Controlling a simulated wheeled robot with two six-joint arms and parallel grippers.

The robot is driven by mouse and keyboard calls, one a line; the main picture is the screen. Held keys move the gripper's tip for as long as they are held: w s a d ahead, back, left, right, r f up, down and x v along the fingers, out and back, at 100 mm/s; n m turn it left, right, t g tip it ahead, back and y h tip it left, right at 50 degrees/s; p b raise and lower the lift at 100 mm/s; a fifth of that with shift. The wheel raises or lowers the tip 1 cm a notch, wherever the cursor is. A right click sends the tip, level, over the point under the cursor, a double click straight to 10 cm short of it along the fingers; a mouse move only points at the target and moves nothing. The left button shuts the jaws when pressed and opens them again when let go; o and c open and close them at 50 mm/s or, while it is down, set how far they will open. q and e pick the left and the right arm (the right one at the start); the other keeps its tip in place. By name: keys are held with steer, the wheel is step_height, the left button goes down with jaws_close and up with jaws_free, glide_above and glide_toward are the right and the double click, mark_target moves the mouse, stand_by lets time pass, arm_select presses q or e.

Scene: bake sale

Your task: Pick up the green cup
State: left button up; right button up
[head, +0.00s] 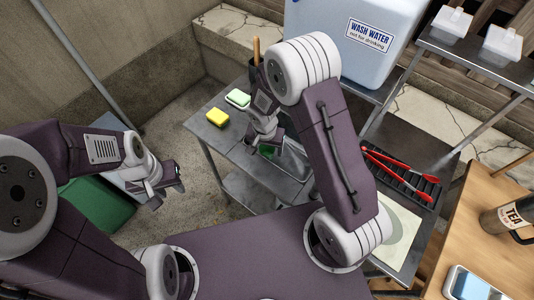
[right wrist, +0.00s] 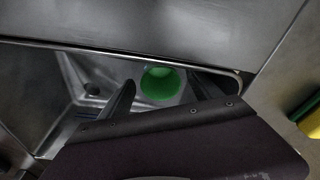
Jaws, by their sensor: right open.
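The green cup (right wrist: 160,84) sits in the steel sink basin (right wrist: 92,72) in the right wrist view. In the head view only a small part of the green cup (head: 267,151) shows beneath my right gripper. My right gripper (head: 266,140) is open above the basin. In the right wrist view its two fingers (right wrist: 158,98) stand apart, one to each side of the cup as seen from there. Whether they touch the cup cannot be told. My left gripper (head: 168,187) is open and empty, off to the left above the floor.
A yellow sponge (head: 217,117) and a green-and-white sponge (head: 238,98) lie left of the basin. A wash water container (head: 375,45) stands behind. Red tongs (head: 398,174) lie on a dark rack (head: 410,182) to the right. A tea canister (head: 507,218) stands on the wooden table (head: 465,240).

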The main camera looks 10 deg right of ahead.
steer(key=shift+w+f, duration=0.2)
steer(key=shift+f, duration=0.6)
steer(key=shift+r, duration=0.1)
steer(key=c, duration=1.4)
